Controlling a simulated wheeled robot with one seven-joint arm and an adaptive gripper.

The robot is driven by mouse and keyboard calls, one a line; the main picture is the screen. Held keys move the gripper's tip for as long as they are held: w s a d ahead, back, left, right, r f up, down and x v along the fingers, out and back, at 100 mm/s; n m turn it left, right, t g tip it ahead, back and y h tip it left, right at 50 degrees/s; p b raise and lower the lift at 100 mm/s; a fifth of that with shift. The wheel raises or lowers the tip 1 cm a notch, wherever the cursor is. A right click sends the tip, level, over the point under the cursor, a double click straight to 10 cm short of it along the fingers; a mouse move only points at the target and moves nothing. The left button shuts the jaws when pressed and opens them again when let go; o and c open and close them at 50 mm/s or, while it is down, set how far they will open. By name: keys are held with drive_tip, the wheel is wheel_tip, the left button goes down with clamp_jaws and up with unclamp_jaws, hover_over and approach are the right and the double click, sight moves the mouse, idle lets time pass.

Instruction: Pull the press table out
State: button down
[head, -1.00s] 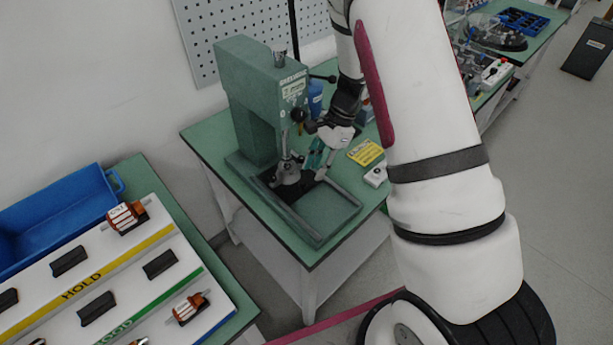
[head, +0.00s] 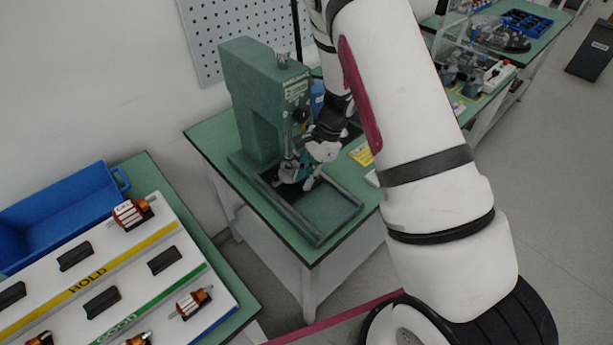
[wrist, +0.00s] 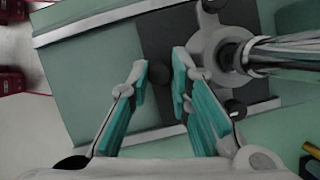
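The green press (head: 255,105) stands on a green bench, its column at the back and a framed base in front. In the wrist view, a dark plate (wrist: 158,38) at the press base carries a grey round fixture (wrist: 210,35) under a steel ram (wrist: 290,52). A dark round knob (wrist: 160,78) shows at the plate. My gripper (wrist: 163,72) has its two teal-padded fingers apart, one on each side of the knob in the picture; contact cannot be told.
A green bar frame (head: 335,212) borders the front of the press base. A yellow label (head: 361,154) lies right of it. A blue bin (head: 65,212) and a white board (head: 130,275) with orange-banded parts are at the left. Open floor lies to the right.

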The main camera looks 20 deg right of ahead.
drive_tip(key=s+d+p, duration=0.1)
drive_tip(key=s, duration=0.3)
drive_tip(key=s+d+p, duration=0.2)
drive_tip(key=s, duration=0.2)
drive_tip(key=s+d+p, duration=0.1)
drive_tip(key=s+d, duration=0.1)
drive_tip(key=s, duration=0.2)
drive_tip(key=shift+s+d+r+p, duration=0.1)
drive_tip(key=shift+s+d+p, duration=0.05)
drive_tip(key=shift+s+p, duration=0.25)
drive_tip(key=shift+s+d, duration=0.15)
drive_tip(key=shift+s, duration=0.15)
drive_tip(key=c, duration=1.7)
unclamp_jaws()
drive_tip(key=shift+s, duration=0.1)
drive_tip(key=shift+w+d+r, duration=0.15)
drive_tip(key=shift+w+r, duration=0.05)
drive_tip(key=shift+r, duration=0.05)
drive_tip(key=v, duration=1.1)
drive_tip(key=shift+s+d+r, duration=0.1)
